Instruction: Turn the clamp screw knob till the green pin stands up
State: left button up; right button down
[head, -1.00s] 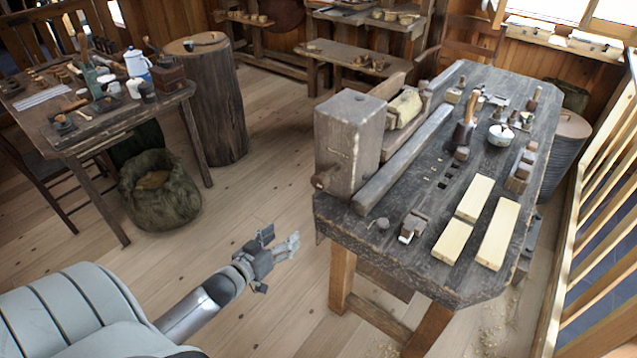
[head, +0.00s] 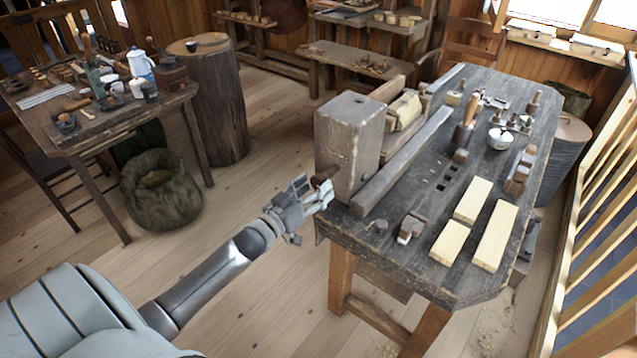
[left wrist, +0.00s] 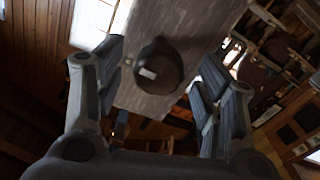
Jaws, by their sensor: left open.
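The clamp screw knob (head: 323,174) is a dark brown turned knob on the left face of the block-shaped lathe head (head: 348,140) at the near left of the bench. In the left wrist view the knob (left wrist: 158,62) is round and dark, with a small pale mark on its end. My left gripper (head: 317,191) is open and empty at the knob and partly covers it. In the wrist view its fingers (left wrist: 160,82) point toward the knob from both sides, apart from it. I cannot make out a green pin in either view. My right gripper is not in view.
The workbench (head: 397,255) carries pale boards (head: 495,236), a small wooden block tool (head: 411,227), a white cup (head: 500,137) and several tools. A side table (head: 120,122) and a green sack (head: 158,190) stand left. The floor between is clear.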

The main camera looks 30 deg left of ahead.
pick_arm(q)
jog(key=shift+w+d, duration=0.15)
jog(key=shift+w, duration=0.95)
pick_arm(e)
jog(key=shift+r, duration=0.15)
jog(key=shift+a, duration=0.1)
pick_arm(q)
jog(key=shift+c, duration=1.2)
jog(key=c, duration=0.8)
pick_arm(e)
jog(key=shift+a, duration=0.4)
pick_arm(q)
jog(key=shift+m, duration=0.3)
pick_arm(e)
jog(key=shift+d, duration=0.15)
